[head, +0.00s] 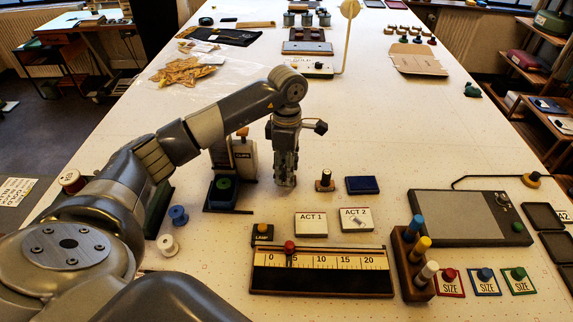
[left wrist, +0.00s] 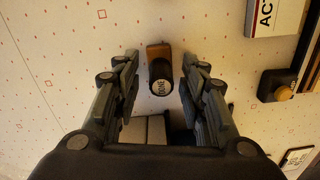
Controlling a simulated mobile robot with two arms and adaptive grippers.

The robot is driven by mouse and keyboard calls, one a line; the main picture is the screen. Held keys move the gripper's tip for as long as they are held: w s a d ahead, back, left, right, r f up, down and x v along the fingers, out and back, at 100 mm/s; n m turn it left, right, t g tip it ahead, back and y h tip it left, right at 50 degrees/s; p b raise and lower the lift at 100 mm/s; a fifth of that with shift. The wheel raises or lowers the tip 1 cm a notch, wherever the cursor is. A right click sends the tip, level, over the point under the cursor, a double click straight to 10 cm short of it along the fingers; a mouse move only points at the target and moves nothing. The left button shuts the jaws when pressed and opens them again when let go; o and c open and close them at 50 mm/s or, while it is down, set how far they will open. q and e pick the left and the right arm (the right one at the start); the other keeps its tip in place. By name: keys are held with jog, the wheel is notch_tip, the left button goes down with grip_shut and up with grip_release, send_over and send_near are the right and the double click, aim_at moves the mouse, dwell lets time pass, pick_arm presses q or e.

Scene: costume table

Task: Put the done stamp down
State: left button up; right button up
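The done stamp (head: 325,182) stands upright on the white table, left of a dark blue pad (head: 362,185). In the left wrist view the done stamp (left wrist: 161,86) shows a round white label reading "DONE" on a dark handle above a brown base. My left gripper (head: 286,183) points down just left of the stamp in the head view. In the left wrist view its two fingers (left wrist: 160,75) are spread, with the stamp showing in the gap between them and no finger touching it. My right gripper is not seen.
Cards ACT 1 (head: 310,224) and ACT 2 (head: 356,219) lie in front of the stamp. A LAMP box (head: 263,235) and a numbered slider (head: 321,271) sit nearer. A dark device with a green top (head: 223,190) stands left of the gripper. The table behind the stamp is clear.

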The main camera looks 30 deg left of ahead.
pick_arm(q)
jog(key=shift+r, duration=0.2)
jog(key=shift+w+r, duration=0.1)
jog(key=shift+r, duration=0.15)
notch_tip(320, 180, up, 7)
jog(key=shift+w+f+b, duration=0.1)
jog(key=shift+f+b, duration=0.1)
jog(key=shift+b, duration=0.85)
jog(key=shift+r, duration=2.4)
jog(key=shift+f, duration=0.1)
